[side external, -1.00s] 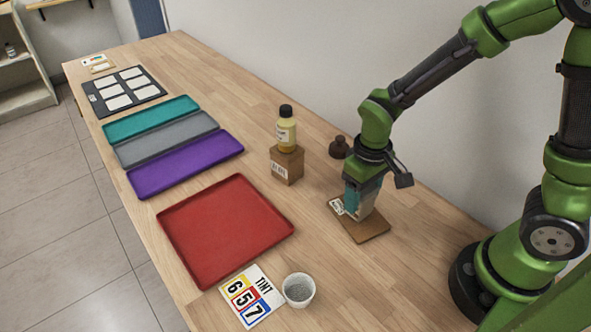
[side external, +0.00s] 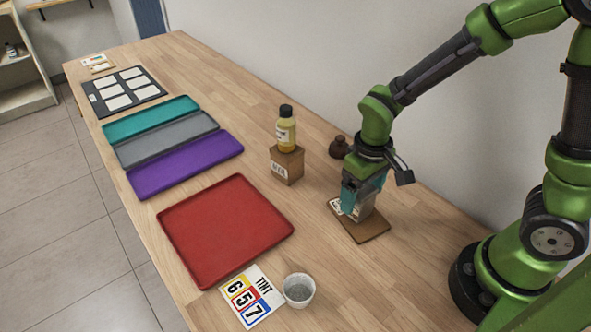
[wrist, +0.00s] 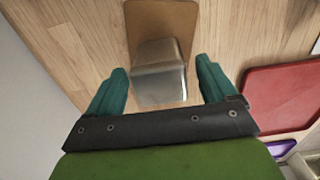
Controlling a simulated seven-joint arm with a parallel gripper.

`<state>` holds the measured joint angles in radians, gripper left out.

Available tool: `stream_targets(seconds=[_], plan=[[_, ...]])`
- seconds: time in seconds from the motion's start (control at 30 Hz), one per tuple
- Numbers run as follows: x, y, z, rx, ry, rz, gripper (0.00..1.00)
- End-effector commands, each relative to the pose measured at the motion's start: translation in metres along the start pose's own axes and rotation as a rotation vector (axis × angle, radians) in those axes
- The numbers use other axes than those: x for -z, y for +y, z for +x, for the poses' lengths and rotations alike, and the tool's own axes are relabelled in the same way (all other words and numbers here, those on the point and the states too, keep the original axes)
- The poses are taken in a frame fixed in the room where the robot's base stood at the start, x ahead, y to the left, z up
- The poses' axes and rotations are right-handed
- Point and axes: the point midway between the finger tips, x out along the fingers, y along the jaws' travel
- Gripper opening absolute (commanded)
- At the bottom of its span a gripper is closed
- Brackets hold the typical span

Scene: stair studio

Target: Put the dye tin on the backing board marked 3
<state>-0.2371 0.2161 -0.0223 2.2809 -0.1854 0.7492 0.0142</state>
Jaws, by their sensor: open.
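The silver-grey dye tin (wrist: 160,70) is a block-shaped container with a shiny face. It appears to stand on the brown backing board (side external: 372,233); the board also shows in the wrist view (wrist: 150,15). A pale label (side external: 336,207) is at the board's left corner, but its marking is too small to read. In the side external view my gripper (side external: 358,208) is right over the tin and hides part of it. In the wrist view the open teal fingers (wrist: 160,78) stand on either side of the tin, with a gap on each side.
A wooden block (side external: 287,165) carries a yellow bottle (side external: 286,130). A dark weight-like object (side external: 339,147) stands near the wall. A red tray (side external: 225,230), a white cup (side external: 299,290) and a tint card (side external: 252,296) lie nearer the front. Wood around the board is clear.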

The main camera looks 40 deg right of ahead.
Motion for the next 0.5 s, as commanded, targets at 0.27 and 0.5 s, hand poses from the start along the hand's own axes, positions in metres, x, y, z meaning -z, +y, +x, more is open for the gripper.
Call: stream_targets(seconds=[0.27, 0.5], plan=[[0.001, 0.0, -0.059, 0.002, 0.009, 0.0, 0.85], [0.001, 0.0, -0.1, 0.0, 0.005, -0.001, 0.85]])
